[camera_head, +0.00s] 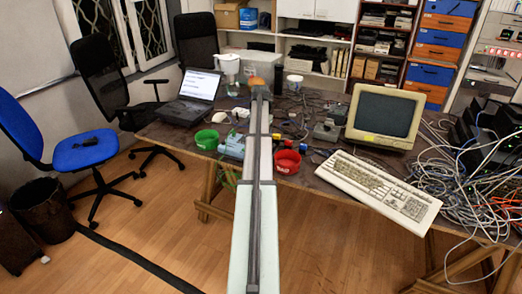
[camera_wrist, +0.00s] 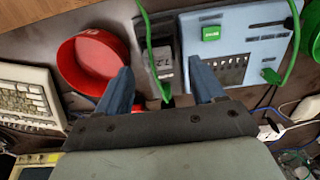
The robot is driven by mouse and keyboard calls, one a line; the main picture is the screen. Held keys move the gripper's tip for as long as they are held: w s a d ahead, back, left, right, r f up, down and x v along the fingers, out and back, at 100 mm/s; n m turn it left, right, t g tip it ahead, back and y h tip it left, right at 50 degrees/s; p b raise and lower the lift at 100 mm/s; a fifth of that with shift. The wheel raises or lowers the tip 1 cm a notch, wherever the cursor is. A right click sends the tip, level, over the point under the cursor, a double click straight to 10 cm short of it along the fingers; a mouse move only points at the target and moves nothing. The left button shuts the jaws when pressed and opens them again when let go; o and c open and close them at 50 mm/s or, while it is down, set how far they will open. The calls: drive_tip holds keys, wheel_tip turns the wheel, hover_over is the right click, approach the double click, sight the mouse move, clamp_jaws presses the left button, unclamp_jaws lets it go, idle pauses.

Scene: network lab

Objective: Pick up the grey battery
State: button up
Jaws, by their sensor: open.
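A small grey block with a pale, marked face, which looks like the grey battery (camera_wrist: 164,64), lies on the table in the wrist view. It shows between the two blue fingers of my gripper (camera_wrist: 160,68). My gripper is open, with a finger to each side of it; I cannot tell the height above it. A green cable (camera_wrist: 147,35) runs down close to the block. The block's near end is partly hidden by my gripper. In the head view I cannot make out the battery or the fingers, as my arm covers that part of the table.
A red bowl (camera_wrist: 91,67) is left of the fingers, and a light blue device (camera_wrist: 236,45) is right. A green bowl (camera_head: 206,139), keyboard (camera_head: 380,187), monitor (camera_head: 385,115), laptop (camera_head: 190,97) and heaped cables (camera_head: 470,182) crowd the table (camera_head: 330,189).

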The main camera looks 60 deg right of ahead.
drive_tip(key=shift+s+f, duration=0.1)
drive_tip(key=shift+f, duration=2.3)
drive_tip(key=shift+c, duration=0.3)
drive_tip(key=c, duration=1)
drive_tip(key=shift+c, duration=0.2)
drive_tip(key=shift+r, duration=0.15)
